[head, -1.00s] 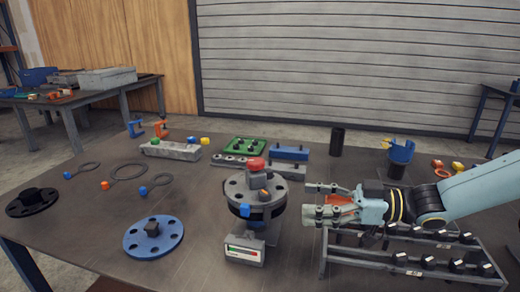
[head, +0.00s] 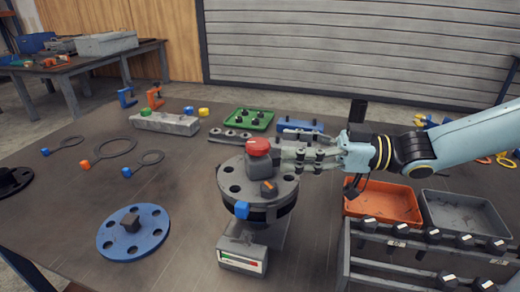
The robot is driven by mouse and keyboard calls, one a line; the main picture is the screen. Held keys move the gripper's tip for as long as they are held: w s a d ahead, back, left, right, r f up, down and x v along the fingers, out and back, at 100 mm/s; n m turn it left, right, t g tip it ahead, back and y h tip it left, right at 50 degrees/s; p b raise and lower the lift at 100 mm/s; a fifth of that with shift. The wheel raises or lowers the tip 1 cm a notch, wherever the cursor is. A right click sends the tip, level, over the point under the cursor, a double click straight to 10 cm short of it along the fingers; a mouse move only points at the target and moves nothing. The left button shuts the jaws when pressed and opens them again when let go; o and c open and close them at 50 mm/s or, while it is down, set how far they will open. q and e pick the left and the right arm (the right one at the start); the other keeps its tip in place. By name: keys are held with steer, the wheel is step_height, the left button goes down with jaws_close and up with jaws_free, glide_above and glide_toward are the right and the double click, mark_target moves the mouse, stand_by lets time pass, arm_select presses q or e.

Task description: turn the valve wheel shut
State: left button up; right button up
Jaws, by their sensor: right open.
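The red valve wheel (head: 259,146) sits on a dark grey block on top of the flanged pipe (head: 231,177), in the middle of the head view. The pipe stands upright on the table, with a grey bolt-holed flange and a dark body below it. My right gripper (head: 292,160) comes in from the right and is open, its fingertips close beside the block under the wheel. I cannot tell whether they touch it. A small gauge box (head: 242,259) with a green-to-red strip stands at the pipe's foot. My left gripper is not in view.
A blue flange (head: 150,229) lies at the left, with several ring gaskets behind it. An orange tray (head: 385,204), a grey tray (head: 468,222) and a rack of bolts (head: 400,243) stand at the right. A green tray (head: 248,120) is behind the pipe.

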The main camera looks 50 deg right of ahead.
mark_target(260, 143)
steer(key=b+x, duration=0.1)
steer(key=x, duration=0.1)
steer(key=b+x, duration=0.1)
steer(key=x, duration=0.2)
steer(key=shift+d+f+b, duration=0.15)
steer(key=shift+f+b, duration=0.1)
steer(key=shift+b, duration=0.15)
steer(key=shift+w+a+r+b, duration=0.2)
steer(key=shift+w+a+b, duration=0.15)
steer(key=shift+w+a, duration=0.2)
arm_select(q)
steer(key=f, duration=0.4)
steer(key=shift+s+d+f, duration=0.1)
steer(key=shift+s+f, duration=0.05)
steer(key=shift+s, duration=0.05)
arm_select(e)
steer(key=shift+w, duration=0.1)
steer(key=shift+c, duration=0.5)
